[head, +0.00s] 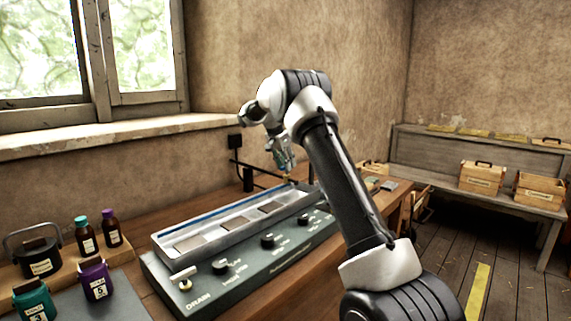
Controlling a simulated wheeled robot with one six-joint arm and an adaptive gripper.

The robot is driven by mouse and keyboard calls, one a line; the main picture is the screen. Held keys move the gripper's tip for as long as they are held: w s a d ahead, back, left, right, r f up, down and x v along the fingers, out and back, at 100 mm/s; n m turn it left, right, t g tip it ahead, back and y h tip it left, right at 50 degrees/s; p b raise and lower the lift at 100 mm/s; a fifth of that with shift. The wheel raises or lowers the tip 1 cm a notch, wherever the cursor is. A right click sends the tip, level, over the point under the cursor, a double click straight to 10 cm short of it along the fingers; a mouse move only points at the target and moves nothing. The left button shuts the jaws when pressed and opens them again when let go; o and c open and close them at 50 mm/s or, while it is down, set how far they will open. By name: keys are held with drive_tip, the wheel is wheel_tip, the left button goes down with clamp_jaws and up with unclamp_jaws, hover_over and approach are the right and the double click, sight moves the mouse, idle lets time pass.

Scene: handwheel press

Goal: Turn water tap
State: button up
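A long grey console with a shallow metal trough (165,246) sits on the wooden bench. Its sloped front panel (243,268) carries a row of black knobs: a near one (222,267), a middle one (268,241) and a far one (305,218). Their labels are too small to read surely, so I cannot tell which is the water tap. A small light lever (184,279) stands at the near end by the word DRAIN. My gripper (288,172) hangs above the trough's far end, pointing down, apart from the knobs. Its fingers are too small to tell open from shut.
Dark and coloured bottles (88,235) and a black lidded pot (38,252) stand at the left. A thin black post (248,179) with a crossbar rises behind the trough. Wooden boxes (481,177) sit on a bench at the right. The floor between is mostly clear.

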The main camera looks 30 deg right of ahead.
clamp_jaws()
idle(0.4)
drive_tip(key=n, duration=0.2)
drive_tip(key=n+t+y, duration=0.1)
drive_tip(key=n, duration=0.1)
drive_tip(key=shift+s+d+n, duration=0.15)
drive_tip(key=shift+n, duration=0.15)
drive_tip(key=n, duration=0.2)
drive_tip(key=n+t+y, duration=0.1)
drive_tip(key=n, duration=0.1)
drive_tip(key=shift+s+d+n+t+y, duration=0.1)
drive_tip(key=shift+n+t+y, duration=0.2)
unclamp_jaws()
idle(0.3)
